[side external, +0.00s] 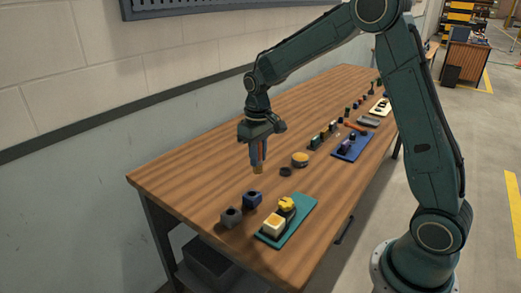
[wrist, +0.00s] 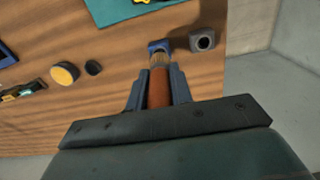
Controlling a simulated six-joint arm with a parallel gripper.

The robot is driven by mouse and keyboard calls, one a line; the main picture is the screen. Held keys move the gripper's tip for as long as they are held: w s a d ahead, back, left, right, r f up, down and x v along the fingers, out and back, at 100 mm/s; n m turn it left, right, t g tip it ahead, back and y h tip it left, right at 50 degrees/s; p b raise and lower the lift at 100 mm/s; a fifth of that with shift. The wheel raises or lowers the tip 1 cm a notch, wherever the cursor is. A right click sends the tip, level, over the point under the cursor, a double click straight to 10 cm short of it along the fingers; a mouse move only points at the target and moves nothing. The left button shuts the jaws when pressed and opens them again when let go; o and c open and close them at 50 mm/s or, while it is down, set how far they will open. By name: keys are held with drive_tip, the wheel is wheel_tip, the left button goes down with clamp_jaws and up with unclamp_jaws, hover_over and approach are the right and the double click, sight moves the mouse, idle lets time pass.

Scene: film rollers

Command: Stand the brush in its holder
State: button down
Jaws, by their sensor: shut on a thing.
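My gripper (side external: 258,157) is shut on a brush (side external: 258,170), above the near part of the wooden table. The brush hangs roughly upright, bristles down and clear of the tabletop. In the wrist view my gripper (wrist: 158,76) has the brush's red-brown handle (wrist: 159,90) between its fingers, with tan bristles beyond. A blue block with a hole (side external: 253,199) and a grey block with a hole (side external: 231,217) stand on the table below. In the wrist view the brush tip partly covers the blue block (wrist: 155,45); the grey block (wrist: 203,40) is just right. I cannot tell which is the brush's holder.
A teal mat (side external: 300,228) with yellow and cream pieces lies right of the blocks. A round yellow-topped item (side external: 300,159) and a small dark disc (side external: 285,171) are nearby. A blue tray (side external: 345,154) and several small items lie farther back. The table's left side is clear.

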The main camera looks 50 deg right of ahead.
drive_tip(key=w+d+m, duration=0.1)
drive_tip(key=w+d, duration=0.2)
drive_tip(key=d, duration=1.7)
drive_tip(key=shift+d+f, duration=0.2)
drive_tip(key=shift+f, duration=1.1)
drive_tip(key=shift+d+f, duration=0.2)
drive_tip(key=shift+f, duration=1.1)
drive_tip(key=shift+f, duration=0.2)
drive_tip(key=shift+f, duration=4.05)
drive_tip(key=shift+f, duration=0.2)
drive_tip(key=c, duration=1.2)
unclamp_jaws()
